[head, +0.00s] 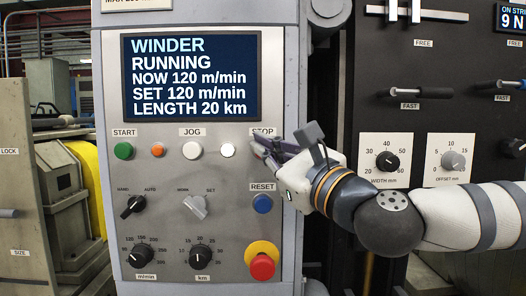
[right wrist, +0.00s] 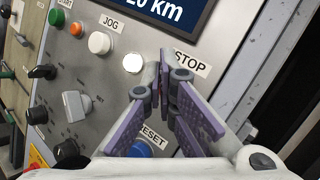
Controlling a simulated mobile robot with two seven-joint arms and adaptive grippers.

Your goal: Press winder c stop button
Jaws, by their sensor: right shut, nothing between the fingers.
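The winder panel (head: 165,190) stands upright in front of me. Its STOP label (head: 263,132) is above the tip of my right gripper (head: 262,147). My right gripper is shut and empty, its fingers pointing at the spot below the label. The stop button itself is hidden behind the fingers, so I cannot tell whether they touch it. The right wrist view also shows the fingers (right wrist: 165,72) beside the STOP label (right wrist: 191,62). The display (head: 190,75) reads WINDER RUNNING, NOW 120 m/min. My left gripper is not in view.
A white lamp or button (head: 228,150) is left of the fingers. The blue RESET button (head: 262,204) and a red mushroom button on yellow (head: 262,266) are below. Green START (head: 124,151) and white JOG (head: 192,150) buttons are further left. A dark panel with knobs (head: 387,161) stands right.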

